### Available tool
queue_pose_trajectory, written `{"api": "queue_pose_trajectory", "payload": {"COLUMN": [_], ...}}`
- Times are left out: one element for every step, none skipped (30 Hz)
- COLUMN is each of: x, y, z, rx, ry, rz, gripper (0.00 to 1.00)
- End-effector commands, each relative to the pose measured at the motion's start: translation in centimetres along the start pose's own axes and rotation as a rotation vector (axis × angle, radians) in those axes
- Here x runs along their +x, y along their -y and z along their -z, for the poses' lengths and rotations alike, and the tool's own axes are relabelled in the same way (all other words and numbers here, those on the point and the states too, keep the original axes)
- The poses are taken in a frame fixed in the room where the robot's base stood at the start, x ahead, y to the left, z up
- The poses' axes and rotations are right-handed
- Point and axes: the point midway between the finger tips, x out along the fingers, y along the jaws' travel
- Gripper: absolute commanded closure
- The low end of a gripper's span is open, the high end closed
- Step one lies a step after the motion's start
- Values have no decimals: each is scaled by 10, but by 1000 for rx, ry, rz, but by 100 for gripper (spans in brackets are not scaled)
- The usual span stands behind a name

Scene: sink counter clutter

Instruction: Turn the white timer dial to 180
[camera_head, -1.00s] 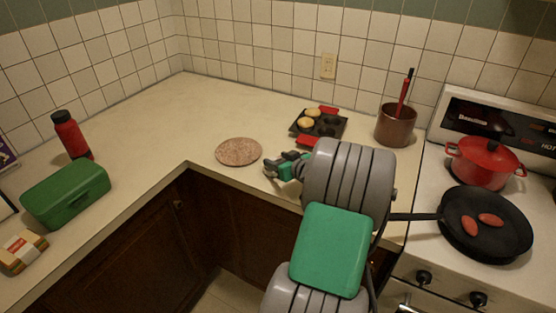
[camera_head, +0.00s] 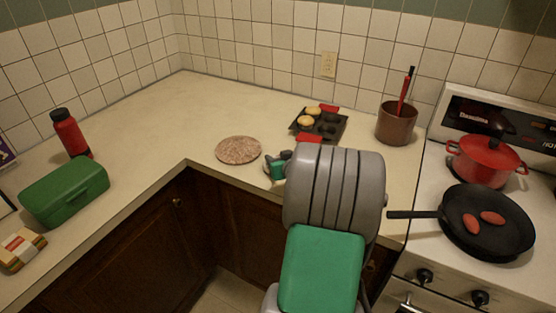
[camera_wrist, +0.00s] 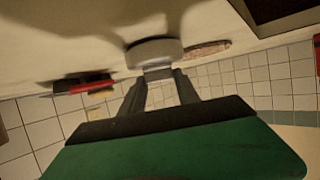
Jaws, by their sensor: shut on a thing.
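The white timer dial (camera_wrist: 155,52) shows in the wrist view as a pale round knob on the counter, right at my fingertips. My gripper (camera_wrist: 158,74) is shut on it, with one finger on each side. In the head view my gripper (camera_head: 277,167) is at the counter's front edge, just right of the round trivet, and my own arm covers most of it. The dial is largely hidden there. Its markings and pointer are not readable in either view.
The speckled round trivet (camera_head: 239,150) lies close on the left. Behind are a muffin tin (camera_head: 333,127) with red handles and a brown utensil pot (camera_head: 396,124). A black pan (camera_head: 487,244) on the stove has its handle towards my arm. The counter's left middle is clear.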

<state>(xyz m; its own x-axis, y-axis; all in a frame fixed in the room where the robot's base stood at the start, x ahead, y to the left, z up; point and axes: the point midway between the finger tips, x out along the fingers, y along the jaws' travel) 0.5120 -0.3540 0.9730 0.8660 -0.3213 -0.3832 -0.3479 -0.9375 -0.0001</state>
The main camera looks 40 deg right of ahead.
Motion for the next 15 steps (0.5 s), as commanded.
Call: {"api": "queue_pose_trajectory", "payload": {"x": [0, 0, 0, 1, 1, 1, 1, 1, 1, 1, 0, 0, 1, 1, 1], "y": [1, 0, 2, 5, 6, 6, 7, 7, 7, 4, 3, 3, 6, 6, 6], "z": [-1, -1, -1, -1, -1, -1, -2, -2, -2, -3, -3, -3, -3, -3, -2], "rx": [0, 0, 3, 13, 24, 36, 45, 54, 63, 65, 65, 65, 70, 74, 79], "ry": [2, 2, 2, 2, 2, 2, 4, 3, 5, 6, 6, 7, 6, 6, 5], "rz": [3, 3, -6, -34, -59, -90, -110, -129, -151, -151, -151, -152, -164, -177, -190], "gripper": [100, 100, 100, 100, 100, 100, 100, 100, 100, 100, 100, 100, 100, 100, 100]}}
